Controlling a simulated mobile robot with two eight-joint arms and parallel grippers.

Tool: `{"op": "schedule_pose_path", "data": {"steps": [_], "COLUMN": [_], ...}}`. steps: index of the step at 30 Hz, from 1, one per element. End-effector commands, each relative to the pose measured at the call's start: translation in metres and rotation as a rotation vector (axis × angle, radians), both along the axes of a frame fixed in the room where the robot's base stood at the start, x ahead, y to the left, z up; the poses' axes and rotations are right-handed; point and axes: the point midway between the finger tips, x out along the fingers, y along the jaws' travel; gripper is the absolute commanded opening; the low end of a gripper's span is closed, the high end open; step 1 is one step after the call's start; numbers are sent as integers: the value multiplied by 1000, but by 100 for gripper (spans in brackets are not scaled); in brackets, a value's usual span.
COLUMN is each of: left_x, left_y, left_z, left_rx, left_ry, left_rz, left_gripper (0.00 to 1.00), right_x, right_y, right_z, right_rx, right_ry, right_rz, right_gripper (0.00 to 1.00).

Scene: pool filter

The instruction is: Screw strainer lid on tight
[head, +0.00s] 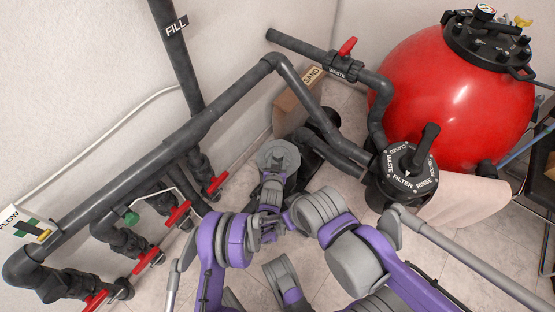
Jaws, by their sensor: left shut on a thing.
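The strainer lid (278,156) is a pale grey round disc with a small raised centre, near the middle of the head view. It sits at the front end of the dark pump, among the pipes. My left gripper (273,181) is at the near edge of the lid and is shut on it. My wrist and arm links hide the fingertips and the strainer body below, so I cannot tell how the lid is seated. My right arm comes in from the lower right, close beside the left one. I cannot make out its fingers.
The black filter valve (402,172) with its upright handle stands close on the right, before the red tank (450,85). Grey pipes with red valve handles (178,215) run along the left wall. A cardboard box (297,103) stands behind the pump. Tiled floor shows between.

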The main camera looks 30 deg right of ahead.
Motion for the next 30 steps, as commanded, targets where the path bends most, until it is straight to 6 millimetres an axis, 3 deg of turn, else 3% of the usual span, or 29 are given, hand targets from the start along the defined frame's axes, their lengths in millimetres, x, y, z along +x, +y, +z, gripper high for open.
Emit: {"op": "schedule_pose_path", "data": {"steps": [30], "left_x": [0], "left_y": [0], "left_z": [-23], "left_rx": [-1], "left_ry": [-1], "left_rz": [0], "left_gripper": [0], "right_x": [3], "right_y": [0], "right_z": [-15], "right_rx": [0], "right_ry": [2], "right_rz": [0], "right_gripper": [54]}}
